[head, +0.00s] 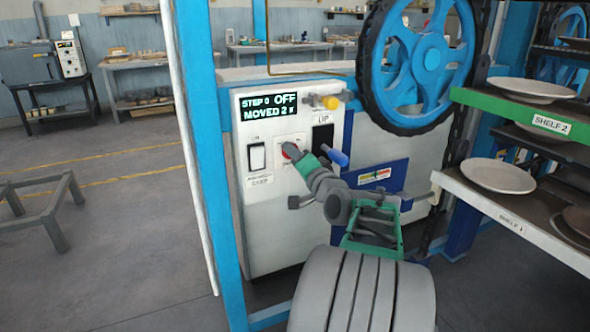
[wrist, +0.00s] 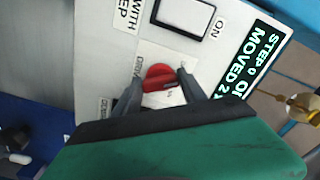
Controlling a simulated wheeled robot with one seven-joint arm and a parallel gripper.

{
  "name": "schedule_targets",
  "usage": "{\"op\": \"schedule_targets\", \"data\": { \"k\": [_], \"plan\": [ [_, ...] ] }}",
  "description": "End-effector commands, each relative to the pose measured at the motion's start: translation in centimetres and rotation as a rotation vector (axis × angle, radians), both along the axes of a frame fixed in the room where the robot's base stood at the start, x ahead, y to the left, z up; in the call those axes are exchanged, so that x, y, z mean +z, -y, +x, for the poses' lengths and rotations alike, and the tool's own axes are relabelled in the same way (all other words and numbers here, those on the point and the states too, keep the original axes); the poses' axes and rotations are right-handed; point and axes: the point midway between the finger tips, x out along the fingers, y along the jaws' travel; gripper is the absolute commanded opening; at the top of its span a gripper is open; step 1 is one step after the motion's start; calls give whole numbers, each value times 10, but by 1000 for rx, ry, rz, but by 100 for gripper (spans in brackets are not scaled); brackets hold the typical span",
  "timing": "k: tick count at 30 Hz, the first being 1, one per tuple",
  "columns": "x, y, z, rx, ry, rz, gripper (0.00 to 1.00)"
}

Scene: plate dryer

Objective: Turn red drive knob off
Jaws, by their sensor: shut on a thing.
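The red drive knob (wrist: 160,77) is on the white control panel (head: 262,225). In the wrist view it sits between the two fingers of my gripper (wrist: 157,84), which is shut on it. In the head view the knob (head: 290,151) is mostly hidden behind my gripper (head: 298,153). The display (head: 269,106) at the top of the panel reads "STEP 0 OFF" and "MOVED 2", with a last character I cannot make out.
A white rocker switch (head: 257,156) is left of the knob. A blue lever (head: 338,157) and a yellow knob (head: 331,102) stick out nearby. A large blue wheel (head: 430,60) is above right. Shelves with plates (head: 498,175) stand at the right.

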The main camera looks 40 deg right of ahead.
Motion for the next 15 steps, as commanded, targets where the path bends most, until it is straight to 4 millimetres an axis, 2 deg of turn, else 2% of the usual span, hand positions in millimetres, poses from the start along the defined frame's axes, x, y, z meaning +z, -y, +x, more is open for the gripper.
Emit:
{"op": "schedule_targets", "data": {
  "k": [1, 15],
  "plan": [
    [-6, -1, 0, 2, -9, -34, 9],
    [-2, 0, 0, 1, -67, -228, 9]
  ]
}}
